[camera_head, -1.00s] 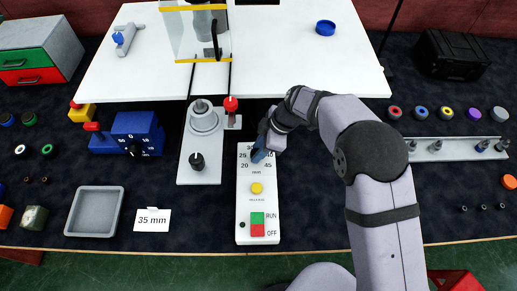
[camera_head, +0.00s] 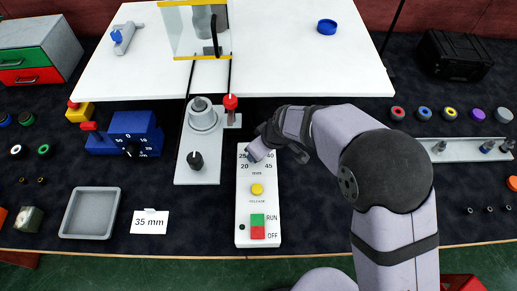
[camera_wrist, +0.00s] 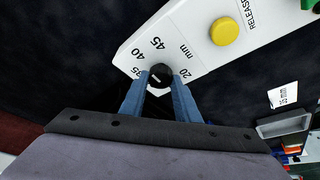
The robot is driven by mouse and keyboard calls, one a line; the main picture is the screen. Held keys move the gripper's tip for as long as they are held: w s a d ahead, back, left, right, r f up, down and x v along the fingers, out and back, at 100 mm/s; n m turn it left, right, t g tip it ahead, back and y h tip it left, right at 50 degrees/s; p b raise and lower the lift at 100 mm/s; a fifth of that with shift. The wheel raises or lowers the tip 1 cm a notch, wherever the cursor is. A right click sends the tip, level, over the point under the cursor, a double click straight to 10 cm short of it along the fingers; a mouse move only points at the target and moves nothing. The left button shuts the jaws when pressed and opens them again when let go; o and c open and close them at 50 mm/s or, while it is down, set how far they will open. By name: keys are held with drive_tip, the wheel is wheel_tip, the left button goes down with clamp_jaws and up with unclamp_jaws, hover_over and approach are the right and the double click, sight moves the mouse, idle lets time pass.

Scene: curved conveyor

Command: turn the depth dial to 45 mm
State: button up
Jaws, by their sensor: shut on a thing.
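A white control panel (camera_head: 258,205) stands upright in the picture at the middle of the table, with depth numbers around a dial at its far end. In the wrist view the dial (camera_wrist: 160,75) is a small black knob with a white mark. My gripper (camera_wrist: 160,84) has its two blue fingers on either side of the knob, shut on it. The numbers 45, 40, 35 and 20 show around it. I cannot tell which number the mark points to. In the head view my gripper (camera_head: 256,152) covers the dial.
The panel also carries a yellow release button (camera_head: 257,189) and a green and red RUN/OFF switch (camera_head: 257,226). A card reading 35 mm (camera_head: 149,222) and a grey tray (camera_head: 91,213) lie left. A grey fixture plate (camera_head: 200,172) with knobs stands close left of the panel.

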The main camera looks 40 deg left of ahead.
drive_tip(key=m+p, duration=0.1)
drive_tip(key=m, duration=0.1)
drive_tip(key=m+t+p, duration=0.1)
drive_tip(key=p, duration=0.1)
drive_tip(key=shift+s+r+m+h, duration=0.1)
drive_tip(key=shift+s+m+h, duration=0.05)
drive_tip(key=shift+m+h, duration=0.2)
drive_tip(key=shift+f+m+t+b, duration=0.2)
drive_tip(key=shift+m+t+b, duration=0.3)
drive_tip(key=shift+m, duration=0.55)
drive_tip(key=shift+a+m+b, duration=0.1)
drive_tip(key=shift+m+b, duration=0.2)
drive_tip(key=shift+r+m+t+h, duration=0.1)
drive_tip(key=shift+m+t+h, duration=0.2)
drive_tip(key=shift+m, duration=0.1)
drive_tip(key=o, duration=1.1)
drive_tip(key=shift+c, duration=0.2)
drive_tip(key=shift+r+b, duration=0.1)
drive_tip(key=shift+b, duration=0.2)
drive_tip(key=b+v, duration=0.1)
drive_tip(key=v, duration=0.6)
drive_tip(key=shift+d, duration=0.2)
